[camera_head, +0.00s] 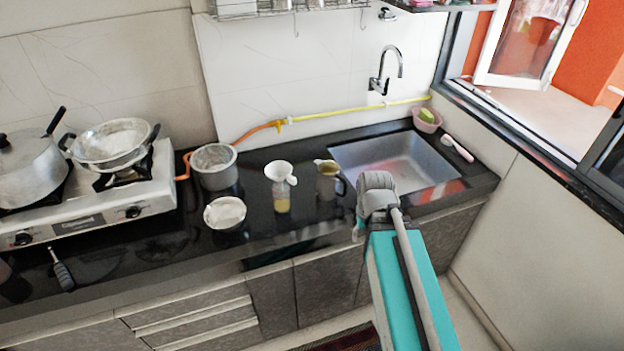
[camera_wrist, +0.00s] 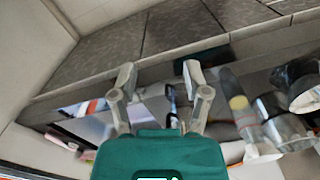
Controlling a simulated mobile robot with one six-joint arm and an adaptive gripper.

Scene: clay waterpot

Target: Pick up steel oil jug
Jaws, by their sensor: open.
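The steel oil jug (camera_head: 327,186) stands upright on the black counter, just left of the sink. It is a small grey vessel with a dark handle on its right and a yellowish top. My gripper (camera_wrist: 158,76) is open and empty in the wrist view, its two fingers apart in front of the counter's edge. In the head view my arm's end is right of the jug and nearer the camera, and its fingers are mostly hidden. In the wrist view a dark, handle-like shape shows between and beyond the fingers; I cannot tell the jug's outline there.
A bottle with a white funnel (camera_head: 281,187) stands close left of the jug; a steel bowl (camera_head: 225,212) and pot (camera_head: 214,166) are farther left. The sink (camera_head: 395,165) lies right. A stove (camera_head: 95,205) holds cookware. Cabinet fronts (camera_head: 275,300) drop below the counter edge.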

